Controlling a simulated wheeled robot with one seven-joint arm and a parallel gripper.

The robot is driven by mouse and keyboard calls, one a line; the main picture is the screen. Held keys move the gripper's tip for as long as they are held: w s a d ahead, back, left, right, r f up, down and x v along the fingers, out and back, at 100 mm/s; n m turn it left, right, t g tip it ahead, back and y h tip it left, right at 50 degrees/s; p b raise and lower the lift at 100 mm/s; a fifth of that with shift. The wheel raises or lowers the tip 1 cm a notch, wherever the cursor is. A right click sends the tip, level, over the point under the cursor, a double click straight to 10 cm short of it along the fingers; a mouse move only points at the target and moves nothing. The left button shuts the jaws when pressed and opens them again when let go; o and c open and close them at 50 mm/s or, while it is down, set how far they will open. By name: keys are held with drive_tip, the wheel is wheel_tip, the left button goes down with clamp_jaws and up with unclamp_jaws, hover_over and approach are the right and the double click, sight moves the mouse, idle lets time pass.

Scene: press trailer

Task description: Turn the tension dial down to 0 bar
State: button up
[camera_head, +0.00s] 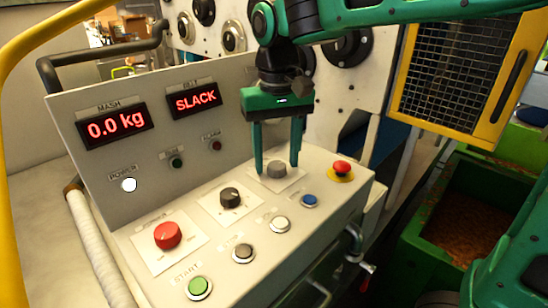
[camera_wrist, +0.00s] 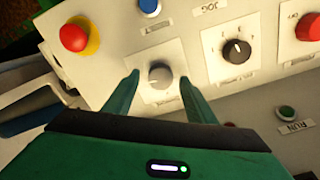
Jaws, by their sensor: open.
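The control panel (camera_head: 190,270) carries several dials and buttons. A grey dial (camera_head: 277,169) on a white plate sits at the panel's right, and it also shows in the wrist view (camera_wrist: 160,75). I cannot read its label. My gripper (camera_head: 278,170) points down over this dial, open, with one finger on each side of it. In the wrist view the fingertips (camera_wrist: 158,77) stand apart from the dial with gaps on both sides. The belt display (camera_head: 196,98) reads SLACK.
A red emergency button (camera_head: 342,168) on a yellow base stands close right of the grey dial. A blue button (camera_head: 309,200), a black dial (camera_head: 230,197) and a red dial (camera_head: 167,235) are nearby. The mash display (camera_head: 115,125) reads 0.0 kg. The upright panel rises behind.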

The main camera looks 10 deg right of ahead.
drive_tip(key=shift+f, duration=0.25)
drive_tip(key=c, duration=1)
drive_tip(key=shift+c, duration=0.2)
drive_tip(key=shift+n, duration=0.3)
